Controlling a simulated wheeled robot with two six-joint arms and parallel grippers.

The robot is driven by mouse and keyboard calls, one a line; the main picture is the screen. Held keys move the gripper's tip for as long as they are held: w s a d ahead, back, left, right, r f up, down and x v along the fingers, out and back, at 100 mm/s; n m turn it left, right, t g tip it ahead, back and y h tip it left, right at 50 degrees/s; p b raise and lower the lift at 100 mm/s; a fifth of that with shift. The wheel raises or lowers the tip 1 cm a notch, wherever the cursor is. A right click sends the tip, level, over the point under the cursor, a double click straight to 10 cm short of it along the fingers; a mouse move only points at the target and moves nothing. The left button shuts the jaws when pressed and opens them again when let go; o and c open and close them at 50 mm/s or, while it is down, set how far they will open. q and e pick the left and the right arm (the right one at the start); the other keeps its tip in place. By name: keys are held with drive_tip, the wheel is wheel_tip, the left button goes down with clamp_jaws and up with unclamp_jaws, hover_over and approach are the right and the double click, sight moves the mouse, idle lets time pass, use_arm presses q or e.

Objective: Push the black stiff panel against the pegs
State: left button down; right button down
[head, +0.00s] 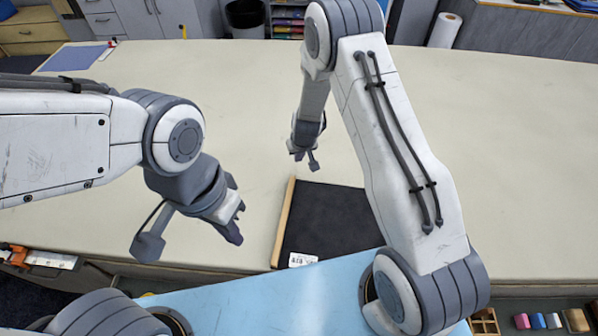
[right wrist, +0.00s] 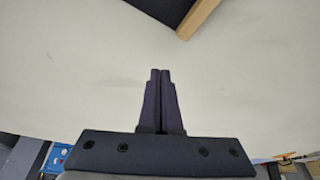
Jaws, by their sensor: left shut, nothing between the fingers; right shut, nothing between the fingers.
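The black stiff panel (head: 330,218) lies flat on the table near its front edge, with a white label (head: 302,260) at its front left corner. A wooden strip (head: 284,222) runs along its left side; I cannot tell whether it is attached. My right arm hides part of the panel's right side. A corner of the panel (right wrist: 160,8) and the strip (right wrist: 198,18) show in the right wrist view. My right gripper (head: 297,153) is shut and empty beyond the panel's far edge; it also shows in that view (right wrist: 161,73). My left gripper (head: 236,228) is shut and empty, left of the strip. I cannot make out any pegs.
The pale cloth table (head: 500,140) is clear to the right and behind the panel. A blue sheet (head: 75,58) lies at the far left. A small yellow upright item (head: 183,31) shows at the far edge. A paper roll (head: 444,30) stands behind the table.

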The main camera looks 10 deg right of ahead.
sight(301, 181)
drive_tip(key=b+x, duration=0.1)
drive_tip(key=x, duration=0.5)
drive_tip(key=shift+s+f, duration=0.15)
drive_tip(key=shift+f, duration=0.1)
drive_tip(key=shift+s+r+b, duration=0.15)
drive_tip(key=shift+s+b, duration=0.15)
drive_tip(key=shift+s, duration=0.3)
drive_tip(key=shift+s+r+b, duration=0.15)
drive_tip(key=shift+s+b, duration=0.1)
drive_tip(key=shift+s, duration=1.1)
drive_tip(key=shift+s+f, duration=0.15)
drive_tip(key=shift+s, duration=0.2)
drive_tip(key=shift+s+d+b, duration=0.1)
drive_tip(key=shift+s+b, duration=0.2)
drive_tip(key=shift+s, duration=0.35)
